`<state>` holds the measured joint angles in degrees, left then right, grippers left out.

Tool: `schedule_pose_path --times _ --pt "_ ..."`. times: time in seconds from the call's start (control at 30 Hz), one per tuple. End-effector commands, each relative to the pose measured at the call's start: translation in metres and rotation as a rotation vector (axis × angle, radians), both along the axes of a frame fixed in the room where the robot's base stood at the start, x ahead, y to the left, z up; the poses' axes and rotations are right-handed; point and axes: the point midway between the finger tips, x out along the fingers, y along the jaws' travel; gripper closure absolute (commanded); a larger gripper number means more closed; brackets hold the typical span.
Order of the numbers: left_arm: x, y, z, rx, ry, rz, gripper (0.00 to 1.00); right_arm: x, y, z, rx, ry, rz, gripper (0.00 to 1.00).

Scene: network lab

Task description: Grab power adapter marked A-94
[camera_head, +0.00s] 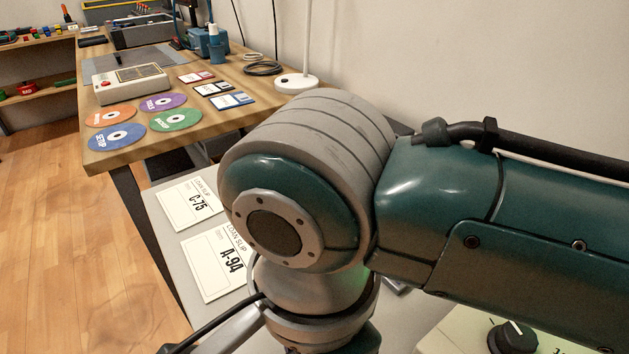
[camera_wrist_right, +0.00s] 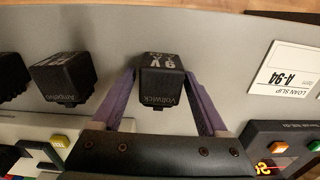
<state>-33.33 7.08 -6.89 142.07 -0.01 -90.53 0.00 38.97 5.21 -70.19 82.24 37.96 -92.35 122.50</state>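In the right wrist view, a black block-shaped power adapter (camera_wrist_right: 163,92) marked "Voltwick" stands on a grey surface. My right gripper (camera_wrist_right: 161,76) has its two purple-grey fingers spread either side of it, with a thin gap visible at the left. No A-94 mark is readable on this adapter. A loan slip marked A-94 (camera_wrist_right: 288,77) lies to its right; the slip also shows in the head view (camera_head: 215,264). In the head view my right arm hides the adapters and gripper. My left gripper is out of view.
Another dark object (camera_wrist_right: 9,82) is cut off at the left edge. Devices with buttons stand near the gripper, including a dark one with a red display (camera_wrist_right: 275,160). A C-75 slip (camera_head: 189,204) lies beyond the A-94 slip. A wooden table (camera_head: 150,145) holds discs.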

Motion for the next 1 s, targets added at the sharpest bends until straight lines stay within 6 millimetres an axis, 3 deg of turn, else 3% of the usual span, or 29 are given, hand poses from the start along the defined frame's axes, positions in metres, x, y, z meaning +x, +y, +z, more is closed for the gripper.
schedule_pose_path --times 0.07,0.63,1.0 --pt "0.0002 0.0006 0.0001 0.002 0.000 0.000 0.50 -0.0001 0.0001 0.0001 0.000 0.000 0.000 0.34" --pt "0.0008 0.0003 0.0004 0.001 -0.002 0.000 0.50 -0.0001 0.0002 0.0001 0.000 0.000 0.000 0.98" --pt "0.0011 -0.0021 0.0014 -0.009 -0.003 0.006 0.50 0.0000 0.0005 0.0017 0.001 0.000 0.001 1.00"
